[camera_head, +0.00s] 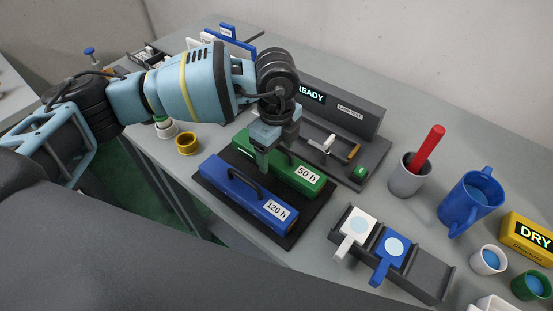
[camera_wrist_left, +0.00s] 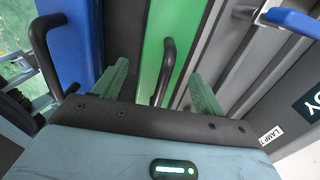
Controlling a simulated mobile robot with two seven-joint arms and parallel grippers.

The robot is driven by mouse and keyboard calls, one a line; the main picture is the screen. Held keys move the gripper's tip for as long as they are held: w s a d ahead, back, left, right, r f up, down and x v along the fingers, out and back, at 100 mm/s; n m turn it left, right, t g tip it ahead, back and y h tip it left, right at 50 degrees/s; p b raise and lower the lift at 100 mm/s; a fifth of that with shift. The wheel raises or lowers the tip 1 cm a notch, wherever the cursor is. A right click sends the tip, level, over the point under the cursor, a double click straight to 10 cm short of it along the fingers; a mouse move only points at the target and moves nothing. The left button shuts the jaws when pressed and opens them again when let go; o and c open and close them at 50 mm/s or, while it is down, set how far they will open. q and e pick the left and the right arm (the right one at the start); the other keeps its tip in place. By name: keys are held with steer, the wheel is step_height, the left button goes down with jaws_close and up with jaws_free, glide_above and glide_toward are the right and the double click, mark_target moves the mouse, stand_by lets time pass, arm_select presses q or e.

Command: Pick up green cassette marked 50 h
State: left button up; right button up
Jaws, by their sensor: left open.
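The green cassette marked 50 h (camera_head: 306,182) lies on a dark tray (camera_head: 313,211), behind the blue cassette marked 120 h (camera_head: 238,188). My left gripper (camera_head: 264,165) points down over the green cassette and hides part of it. In the left wrist view my left gripper (camera_wrist_left: 162,88) is open, with one finger on each side of the black handle (camera_wrist_left: 164,72) of the green cassette (camera_wrist_left: 178,28). The blue cassette (camera_wrist_left: 80,35) shows at the left there. My right gripper is not in view.
A grey machine with a READY display (camera_head: 340,105) stands behind the cassettes. A yellow ring (camera_head: 187,145) is to the left. A sloped rack (camera_head: 425,272) with white and blue paddles, a grey cup (camera_head: 406,180) and a blue mug (camera_head: 468,205) are to the right.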

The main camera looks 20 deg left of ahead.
arm_select(q)
steer(key=shift+f, duration=0.5)
steer(key=shift+r, duration=0.1)
steer(key=c, duration=1.3)
step_height(320, 180, up, 10)
steer(key=shift+r, duration=0.1)
steer(key=shift+c, duration=0.2)
